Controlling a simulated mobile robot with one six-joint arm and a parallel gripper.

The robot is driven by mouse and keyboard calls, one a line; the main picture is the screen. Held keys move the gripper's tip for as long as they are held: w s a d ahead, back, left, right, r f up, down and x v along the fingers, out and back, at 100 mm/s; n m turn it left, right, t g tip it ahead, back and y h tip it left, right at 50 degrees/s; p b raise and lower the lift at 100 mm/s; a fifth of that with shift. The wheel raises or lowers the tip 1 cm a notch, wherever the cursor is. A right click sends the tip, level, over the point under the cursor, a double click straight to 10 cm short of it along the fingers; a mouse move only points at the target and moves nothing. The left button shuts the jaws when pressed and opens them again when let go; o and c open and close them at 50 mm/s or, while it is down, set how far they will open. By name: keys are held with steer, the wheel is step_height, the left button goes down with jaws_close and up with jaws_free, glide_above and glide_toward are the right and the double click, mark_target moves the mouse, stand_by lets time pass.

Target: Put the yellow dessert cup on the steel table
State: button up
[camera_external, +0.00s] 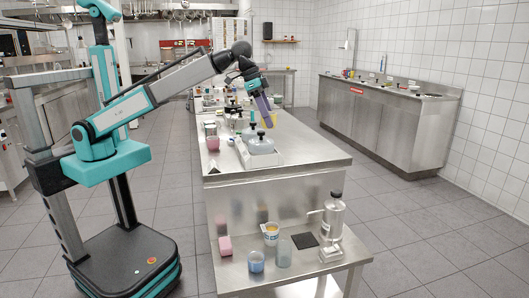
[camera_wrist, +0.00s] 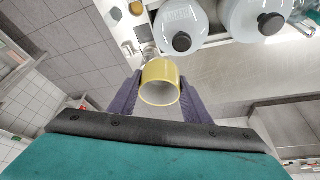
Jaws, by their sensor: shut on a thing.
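The yellow dessert cup (camera_wrist: 160,78) sits between the two purple fingers of my gripper (camera_wrist: 160,96) in the wrist view, with its round opening facing the camera. In the external view my gripper (camera_external: 266,116) points down and is shut on the cup, a small yellow patch (camera_external: 273,119) mostly hidden by the fingers. The cup appears held above the steel table (camera_external: 308,150), near the lidded pots. The bare steel top also shows in the wrist view (camera_wrist: 235,68).
Two grey lidded pots (camera_external: 262,146) stand on a white tray close to the gripper. A pink cup (camera_external: 212,144) is at the table's left edge. The near right tabletop is clear. A lower shelf holds a dispenser (camera_external: 332,228) and cups. Another steel counter (camera_external: 395,92) stands right.

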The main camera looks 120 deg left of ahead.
steer(key=s+a+n+y+p, duration=0.1)
steer(key=s+a+n+p, duration=0.3)
steer(key=a, duration=0.6)
steer(key=s+a+m+g+p, duration=0.1)
steer(key=s+a+p, duration=0.2)
steer(key=s+a, duration=0.55)
steer(key=s+a+n+y+p, duration=0.1)
steer(key=s+a+n+p, duration=0.15)
steer(key=a, duration=1.05)
steer(key=shift+m, duration=0.35)
steer(key=shift+w+d+f, duration=0.1)
steer(key=shift+d+f, duration=0.05)
steer(key=shift+f, duration=0.75)
steer(key=shift+w+d+f, duration=0.1)
steer(key=shift+w+f, duration=0.05)
steer(key=shift+f, duration=0.7)
steer(key=shift+w+d+f, duration=0.1)
steer(key=shift+d+f, duration=0.05)
steer(key=shift+f, duration=0.75)
steer(key=shift+f+p, duration=1.1)
steer(key=shift+f, duration=2)
steer(key=shift+f, duration=0.1)
steer(key=shift+f+p, duration=0.6)
steer(key=shift+f, duration=1.15)
steer(key=shift+f, duration=0.2)
